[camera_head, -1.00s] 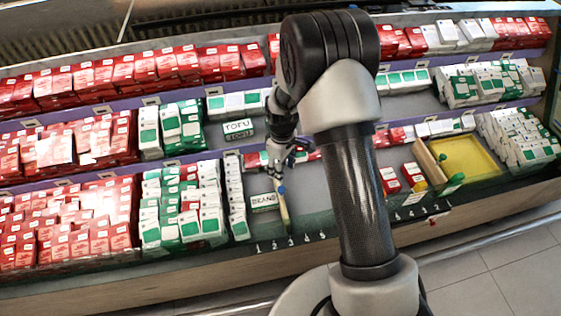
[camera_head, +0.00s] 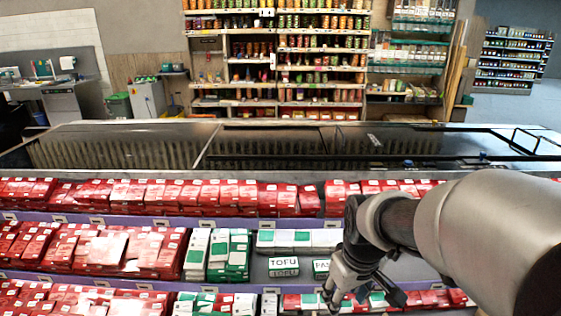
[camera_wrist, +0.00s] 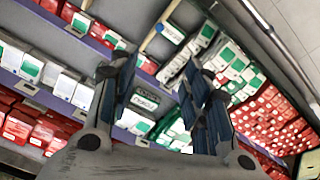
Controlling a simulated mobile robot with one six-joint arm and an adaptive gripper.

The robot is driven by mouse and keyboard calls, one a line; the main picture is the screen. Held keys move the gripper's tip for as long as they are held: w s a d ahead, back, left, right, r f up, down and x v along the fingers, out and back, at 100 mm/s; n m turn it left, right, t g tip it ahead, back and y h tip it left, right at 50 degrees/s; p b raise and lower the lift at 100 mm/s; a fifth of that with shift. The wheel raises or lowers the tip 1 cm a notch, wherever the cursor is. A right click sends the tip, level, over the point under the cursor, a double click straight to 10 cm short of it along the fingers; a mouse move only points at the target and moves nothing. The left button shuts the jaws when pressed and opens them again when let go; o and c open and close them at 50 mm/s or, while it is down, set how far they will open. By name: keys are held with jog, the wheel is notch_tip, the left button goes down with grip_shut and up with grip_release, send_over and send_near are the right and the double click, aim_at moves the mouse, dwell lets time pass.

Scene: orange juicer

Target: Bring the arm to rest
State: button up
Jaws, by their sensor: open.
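My arm (camera_head: 480,240) reaches in from the lower right in the head view. My gripper (camera_head: 338,297) hangs at its end in front of the lower shelf rows, with its fingertips near the bottom edge of the picture. In the wrist view my gripper (camera_wrist: 160,82) has its blue-padded fingers spread apart, with nothing held between them. Packs and a shelf label show beyond the fingers. The exact distance to the shelf cannot be told.
A tiered display holds red packs (camera_head: 130,250), green-and-white packs (camera_head: 230,255) and a TOFU sign (camera_head: 283,267). Glass covers (camera_head: 290,147) lie behind it. A stocked rack (camera_head: 280,60) stands farther back, a counter (camera_head: 65,105) at left. Floor (camera_wrist: 265,30) shows in the wrist view.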

jog(key=s+r+m+t, duration=0.1)
jog(key=s+r, duration=0.3)
jog(key=s, duration=0.5)
jog(key=s+r+m+t, duration=0.1)
jog(key=s+r+m, duration=0.2)
jog(key=s, duration=0.6)
jog(key=shift+d+r+m, duration=0.3)
jog(key=shift+d+r, duration=0.05)
jog(key=shift+w, duration=0.1)
jog(key=shift+c, duration=0.3)
